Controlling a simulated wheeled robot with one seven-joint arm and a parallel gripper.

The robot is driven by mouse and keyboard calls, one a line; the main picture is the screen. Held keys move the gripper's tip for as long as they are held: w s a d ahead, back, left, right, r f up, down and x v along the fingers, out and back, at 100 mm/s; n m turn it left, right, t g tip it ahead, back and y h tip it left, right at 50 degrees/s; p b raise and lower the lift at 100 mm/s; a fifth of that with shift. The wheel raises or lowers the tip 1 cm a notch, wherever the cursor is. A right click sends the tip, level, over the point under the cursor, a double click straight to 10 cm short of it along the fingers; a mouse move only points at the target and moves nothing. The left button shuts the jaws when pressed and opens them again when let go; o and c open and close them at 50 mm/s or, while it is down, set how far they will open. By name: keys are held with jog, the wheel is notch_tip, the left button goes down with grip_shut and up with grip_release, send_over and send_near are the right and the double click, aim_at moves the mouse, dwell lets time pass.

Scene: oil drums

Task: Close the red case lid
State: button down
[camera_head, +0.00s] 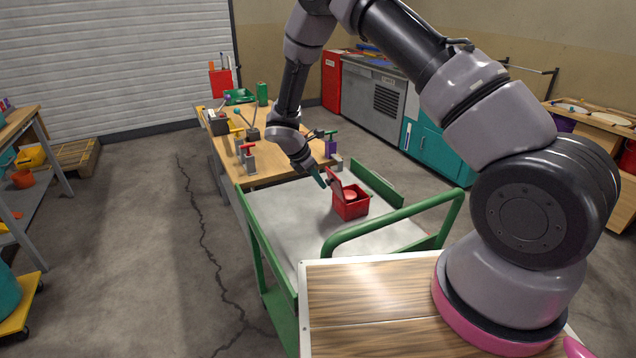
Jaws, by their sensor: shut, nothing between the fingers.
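The red case (351,207) stands on the grey top of a green-railed cart (290,218), with a round reddish thing inside it. Its lid (334,184) is up, raised at the case's left side, so the case is open. My gripper (321,181) is shut and empty, just left of the raised lid and close to its upper part. I cannot tell whether the fingers touch the lid. The fingertips look dark teal and small in this view.
Green rails (395,226) rise around the cart. Behind it, a wooden workbench (285,160) holds clamps, a green can (262,94) and a red holder (221,83). The cart top left of the case is clear.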

jog(key=shift+w+d+r+y, duration=0.1)
jog(key=shift+d+r+y, duration=0.1)
jog(key=shift+y, duration=0.2)
